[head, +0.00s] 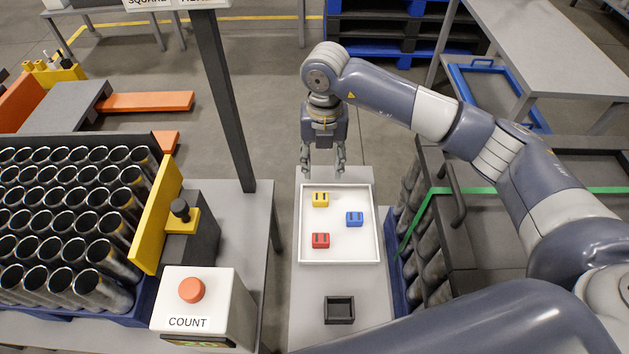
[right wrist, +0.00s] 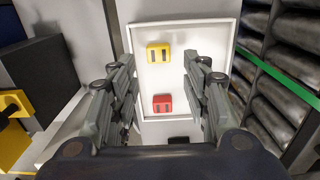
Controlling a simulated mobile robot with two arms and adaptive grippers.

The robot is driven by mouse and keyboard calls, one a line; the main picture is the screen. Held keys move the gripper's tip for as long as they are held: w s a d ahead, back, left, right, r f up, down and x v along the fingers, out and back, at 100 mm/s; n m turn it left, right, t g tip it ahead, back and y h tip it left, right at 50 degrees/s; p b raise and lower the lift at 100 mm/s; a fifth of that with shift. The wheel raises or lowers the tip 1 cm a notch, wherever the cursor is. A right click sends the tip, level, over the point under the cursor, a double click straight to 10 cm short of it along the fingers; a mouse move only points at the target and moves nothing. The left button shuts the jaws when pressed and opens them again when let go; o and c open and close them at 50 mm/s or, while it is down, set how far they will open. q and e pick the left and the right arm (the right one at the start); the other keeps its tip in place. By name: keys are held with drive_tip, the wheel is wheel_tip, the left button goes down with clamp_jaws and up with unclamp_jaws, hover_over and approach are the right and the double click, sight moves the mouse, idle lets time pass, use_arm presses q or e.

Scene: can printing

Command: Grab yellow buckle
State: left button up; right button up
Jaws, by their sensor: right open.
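The yellow buckle (head: 320,199) lies in the white tray (head: 340,258), near its far left corner. A blue buckle (head: 354,219) lies to its right and nearer, and a red buckle (head: 320,240) lies nearer below it. My right gripper (head: 323,168) is open and empty, pointing down above the far edge of the tray, apart from the yellow buckle. In the right wrist view the yellow buckle (right wrist: 158,52) and the red buckle (right wrist: 162,104) show between the open fingers (right wrist: 160,75). The blue buckle is not visible there. My left gripper is not in view.
A small dark open box (head: 339,310) sits on the narrow grey table in front of the tray. A rack of dark tubes (head: 70,220) and a white COUNT box with an orange button (head: 191,290) stand left. Racks with a green strip (head: 455,190) stand right.

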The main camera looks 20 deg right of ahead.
hover_over(321, 196)
drive_tip(key=f, duration=0.4)
drive_tip(key=shift+w+d+f, duration=0.2)
drive_tip(key=shift+w+f, duration=0.05)
drive_tip(key=shift+f+p, duration=0.3)
drive_tip(key=shift+f, duration=0.35)
drive_tip(key=f, duration=0.3)
drive_tip(key=f+p, duration=0.1)
drive_tip(key=shift+s+a+f, duration=0.15)
drive_tip(key=shift+s+a, duration=0.1)
drive_tip(key=shift+s, duration=0.1)
drive_tip(key=shift+f, duration=0.25)
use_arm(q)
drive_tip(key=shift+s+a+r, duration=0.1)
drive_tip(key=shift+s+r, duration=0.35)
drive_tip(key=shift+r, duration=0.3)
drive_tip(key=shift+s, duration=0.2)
use_arm(e)
drive_tip(key=c, duration=0.7)
